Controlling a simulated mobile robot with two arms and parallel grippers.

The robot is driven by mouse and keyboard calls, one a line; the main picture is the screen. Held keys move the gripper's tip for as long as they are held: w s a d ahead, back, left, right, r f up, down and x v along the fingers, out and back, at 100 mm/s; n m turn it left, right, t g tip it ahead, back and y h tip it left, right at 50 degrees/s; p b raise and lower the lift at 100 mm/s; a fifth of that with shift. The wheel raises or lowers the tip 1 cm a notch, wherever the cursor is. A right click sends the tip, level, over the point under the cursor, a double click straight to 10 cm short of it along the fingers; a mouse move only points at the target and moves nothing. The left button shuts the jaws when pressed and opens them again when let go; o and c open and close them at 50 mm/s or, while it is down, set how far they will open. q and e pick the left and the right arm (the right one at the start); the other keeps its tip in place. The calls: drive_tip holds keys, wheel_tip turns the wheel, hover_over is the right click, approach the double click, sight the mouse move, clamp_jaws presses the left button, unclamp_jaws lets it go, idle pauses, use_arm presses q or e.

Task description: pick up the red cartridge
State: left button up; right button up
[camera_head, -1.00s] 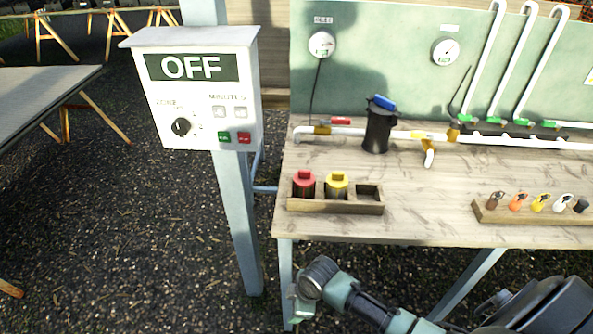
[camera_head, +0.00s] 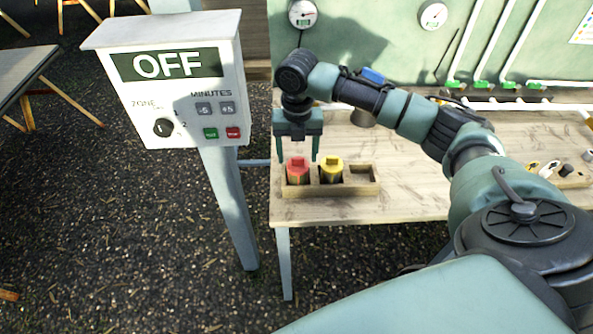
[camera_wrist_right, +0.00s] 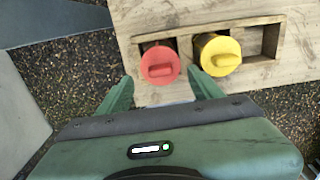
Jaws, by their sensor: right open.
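The red cartridge (camera_head: 298,170) stands upright in the left slot of a wooden holder (camera_head: 330,191) near the table's front left corner. It also shows in the right wrist view (camera_wrist_right: 160,64), its ridged cap seen from above. My right gripper (camera_head: 297,158) points down above the red cartridge, open, its fingers apart. In the right wrist view its fingers (camera_wrist_right: 158,88) reach toward either side of the red cartridge, holding nothing. Whether they touch the cartridge I cannot tell. My left gripper is not in view.
A yellow cartridge (camera_head: 331,168) stands in the middle slot, close beside the red one. The right slot is empty. A control box (camera_head: 170,80) reading OFF stands on a post to the left. My right arm covers much of the table (camera_head: 400,205).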

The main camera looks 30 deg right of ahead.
sight(298, 164)
drive_tip(key=shift+f, duration=0.5)
drive_tip(key=f, duration=0.1)
drive_tip(key=f+p, duration=0.1)
drive_tip(key=f, duration=0.1)
drive_tip(key=f+p, duration=0.1)
drive_tip(key=shift+w+d+f, duration=0.2)
drive_tip(key=shift+d+f, duration=0.05)
drive_tip(key=shift+f, duration=0.2)
drive_tip(key=c, duration=1.2)
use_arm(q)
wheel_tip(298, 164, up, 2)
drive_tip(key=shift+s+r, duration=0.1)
use_arm(e)
drive_tip(key=shift+o, duration=0.2)
drive_tip(key=shift+r, duration=0.1)
